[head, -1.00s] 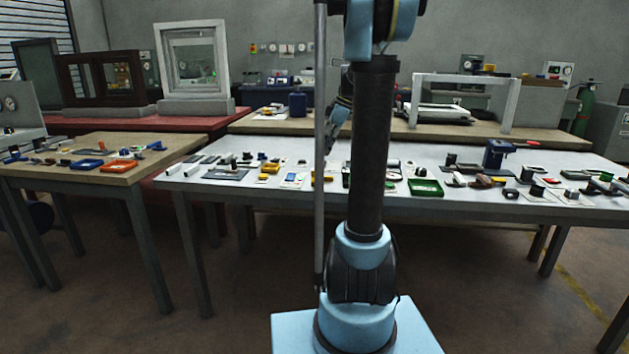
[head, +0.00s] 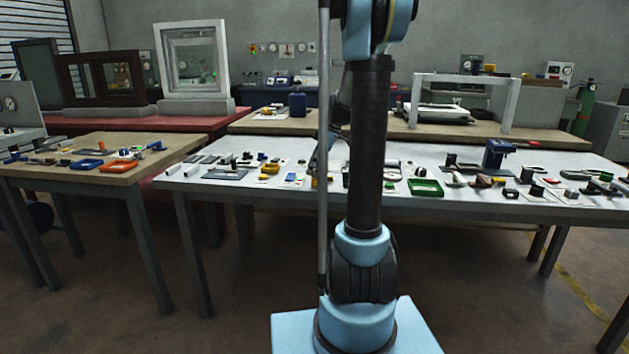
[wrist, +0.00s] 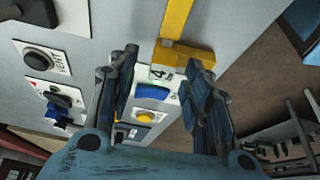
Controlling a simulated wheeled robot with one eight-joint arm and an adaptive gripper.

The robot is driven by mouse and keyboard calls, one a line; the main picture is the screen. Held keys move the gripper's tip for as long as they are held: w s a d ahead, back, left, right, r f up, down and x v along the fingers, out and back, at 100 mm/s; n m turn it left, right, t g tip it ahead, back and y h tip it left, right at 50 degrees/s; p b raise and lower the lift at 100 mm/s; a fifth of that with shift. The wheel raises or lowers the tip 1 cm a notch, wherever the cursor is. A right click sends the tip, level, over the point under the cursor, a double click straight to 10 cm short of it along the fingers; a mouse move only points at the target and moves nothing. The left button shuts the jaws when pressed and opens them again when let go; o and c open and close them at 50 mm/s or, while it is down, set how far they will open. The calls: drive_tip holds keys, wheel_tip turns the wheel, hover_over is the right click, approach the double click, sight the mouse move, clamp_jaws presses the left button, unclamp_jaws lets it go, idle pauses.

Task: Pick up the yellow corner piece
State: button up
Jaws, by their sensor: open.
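The yellow corner piece (wrist: 185,52) shows at the top of the wrist view as an L shape, with a long bar running up out of the picture and a short thick end. My gripper (wrist: 162,58) is open, and its two blue-grey fingers reach toward the short end. That end lies between the fingertips in the picture, nearer the right finger. I cannot tell whether they touch. In the head view a yellow piece (head: 270,168) lies on the white table, and another yellow bit shows by my thin pole. My gripper there is mostly hidden behind my arm and pole.
A card with a blue part (wrist: 152,92) and a yellow button (wrist: 145,116) lie below the piece. A black VENT button (wrist: 38,59) is at left. The white table (head: 225,190) holds several small parts and a green tray (head: 425,188).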

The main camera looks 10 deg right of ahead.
clamp_jaws()
drive_tip(key=shift+r, duration=0.1)
